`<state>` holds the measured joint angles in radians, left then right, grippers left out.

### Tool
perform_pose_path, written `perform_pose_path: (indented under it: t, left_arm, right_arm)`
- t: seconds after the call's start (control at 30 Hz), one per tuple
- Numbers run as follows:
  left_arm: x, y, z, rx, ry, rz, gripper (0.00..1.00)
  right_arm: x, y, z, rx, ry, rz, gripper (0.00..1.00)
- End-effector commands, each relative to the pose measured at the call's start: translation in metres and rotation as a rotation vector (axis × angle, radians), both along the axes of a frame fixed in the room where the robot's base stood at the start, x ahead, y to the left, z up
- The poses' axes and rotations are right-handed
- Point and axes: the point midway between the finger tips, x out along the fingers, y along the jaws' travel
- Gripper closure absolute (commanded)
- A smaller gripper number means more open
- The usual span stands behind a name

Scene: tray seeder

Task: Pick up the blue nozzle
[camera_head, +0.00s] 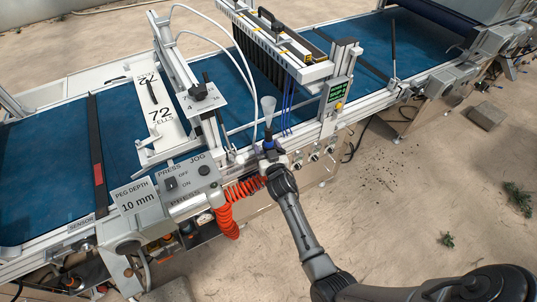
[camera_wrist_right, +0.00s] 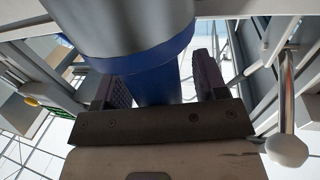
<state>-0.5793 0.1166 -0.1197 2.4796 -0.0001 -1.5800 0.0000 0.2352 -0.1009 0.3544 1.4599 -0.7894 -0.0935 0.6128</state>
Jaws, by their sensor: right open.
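The blue nozzle (camera_head: 268,143) stands upright at the front rail of the seeder, under a pale translucent funnel (camera_head: 268,108). My right gripper (camera_head: 272,157) is at the nozzle, its arm coming up from the lower right. In the right wrist view, a blue part of the nozzle (camera_wrist_right: 155,88) lies between the two fingers of my right gripper (camera_wrist_right: 160,80), below a wide grey body. The jaws are open, with a bright gap at the right finger; contact at the left finger is unclear. My left gripper is out of view.
A control box (camera_head: 188,180) with switches and a coiled orange hose (camera_head: 228,213) sit close to the left of my right gripper. A small green display (camera_head: 338,93) stands to the right. Blue tubes (camera_head: 287,108) rise nearby. The floor at lower right is mostly free.

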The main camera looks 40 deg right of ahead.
Motion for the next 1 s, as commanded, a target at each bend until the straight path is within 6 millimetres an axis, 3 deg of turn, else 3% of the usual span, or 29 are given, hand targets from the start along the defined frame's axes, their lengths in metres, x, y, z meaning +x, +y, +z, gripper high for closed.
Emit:
perform_pose_path:
  t: [0.23,0.83,1.0]
  left_arm:
    - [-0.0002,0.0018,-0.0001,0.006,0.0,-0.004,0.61]
    - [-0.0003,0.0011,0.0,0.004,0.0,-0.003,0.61]
    - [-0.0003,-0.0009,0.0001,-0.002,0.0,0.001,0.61]
  right_arm:
    - [0.0003,-0.0002,-0.0001,0.0,0.001,0.0,0.36]
    - [0.0002,0.0,-0.0001,0.0,0.0,0.0,0.94]
    - [0.0004,0.0,0.0008,0.0,-0.001,0.0,0.96]
